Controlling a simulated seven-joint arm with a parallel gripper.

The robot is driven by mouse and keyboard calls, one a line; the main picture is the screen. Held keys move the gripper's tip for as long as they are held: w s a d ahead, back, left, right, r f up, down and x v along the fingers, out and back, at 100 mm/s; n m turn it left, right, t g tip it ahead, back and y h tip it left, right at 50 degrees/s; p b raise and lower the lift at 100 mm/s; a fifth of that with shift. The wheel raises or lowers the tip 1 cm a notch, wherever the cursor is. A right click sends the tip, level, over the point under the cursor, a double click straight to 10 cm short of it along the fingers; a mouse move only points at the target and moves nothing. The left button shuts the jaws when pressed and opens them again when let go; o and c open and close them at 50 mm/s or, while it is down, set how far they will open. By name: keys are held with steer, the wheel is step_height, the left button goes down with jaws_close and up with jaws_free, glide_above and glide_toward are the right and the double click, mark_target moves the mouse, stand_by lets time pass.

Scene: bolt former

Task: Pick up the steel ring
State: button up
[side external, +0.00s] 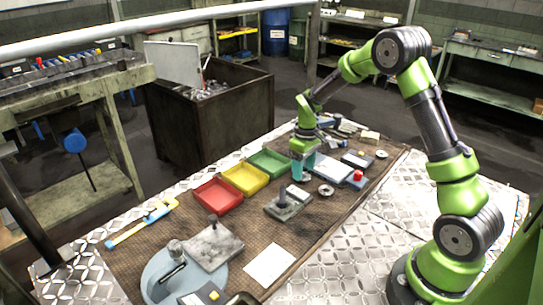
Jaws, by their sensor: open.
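A small round metal ring (326,191) lies on the brown work mat, right of a grey block with an upright post. A second small round metal piece (381,154) lies farther back on the right; at this size I cannot tell which of the two is the steel ring. My gripper (297,174) points down above the mat, beside the green tray, up and to the left of the nearer ring and apart from it. Its fingers are small in this view, and I see nothing held between them.
Red (217,196), yellow (246,179) and green (270,162) trays stand left of my gripper. The post block (289,205) stands close to the nearer ring. A pale blue plate with a red knob (358,175) lies behind. A white sheet (270,265) lies in front.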

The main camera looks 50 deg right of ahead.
step_height(320, 180, down, 2)
steer(key=shift+f, duration=0.1)
steer(key=c, duration=0.9)
steer(key=shift+c, duration=0.2)
steer(key=shift+r, duration=0.2)
